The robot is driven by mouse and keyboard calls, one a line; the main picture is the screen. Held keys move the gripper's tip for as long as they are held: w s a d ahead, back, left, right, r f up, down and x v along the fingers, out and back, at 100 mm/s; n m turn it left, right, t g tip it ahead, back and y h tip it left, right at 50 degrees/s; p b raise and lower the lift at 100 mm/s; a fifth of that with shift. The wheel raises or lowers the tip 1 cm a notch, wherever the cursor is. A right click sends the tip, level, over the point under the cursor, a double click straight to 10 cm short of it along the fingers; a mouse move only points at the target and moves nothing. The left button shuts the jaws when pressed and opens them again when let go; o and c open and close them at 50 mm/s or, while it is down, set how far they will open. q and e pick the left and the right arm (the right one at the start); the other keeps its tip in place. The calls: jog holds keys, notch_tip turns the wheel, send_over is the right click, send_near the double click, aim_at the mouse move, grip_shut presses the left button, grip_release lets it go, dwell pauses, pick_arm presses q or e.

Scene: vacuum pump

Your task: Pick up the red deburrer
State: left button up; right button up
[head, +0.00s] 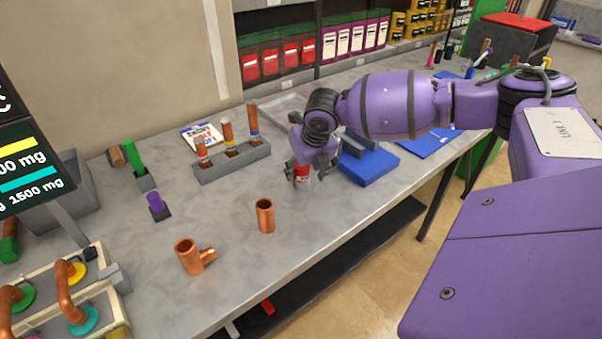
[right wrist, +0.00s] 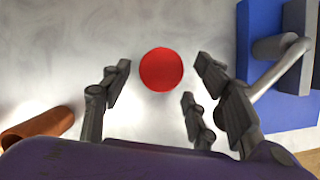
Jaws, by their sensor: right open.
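The red deburrer (head: 302,171) stands on the grey workbench under my right gripper (head: 304,165) in the head view. In the right wrist view it is a round red top (right wrist: 161,69), seen from above. The fingers of my right gripper (right wrist: 165,85) are open on either side of it, with a visible gap on both sides. Its lower part is hidden in both views. My left gripper is not in view.
A blue vise-like block (head: 368,166) stands close to the right of the gripper. A copper pipe (head: 265,216) and a copper tee (head: 190,257) stand nearer the front. A grey holder (head: 232,163) with several tools is to the left.

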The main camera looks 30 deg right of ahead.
aim_at(301, 174)
jog(key=x, duration=0.2)
jog(key=shift+w+a+f, duration=0.1)
jog(key=shift+w+f, duration=0.25)
jog(key=shift+f, duration=0.15)
jog(key=c, duration=1.2)
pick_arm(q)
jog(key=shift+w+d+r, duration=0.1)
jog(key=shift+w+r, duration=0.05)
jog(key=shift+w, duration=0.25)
pick_arm(e)
jog(key=shift+r, duration=0.15)
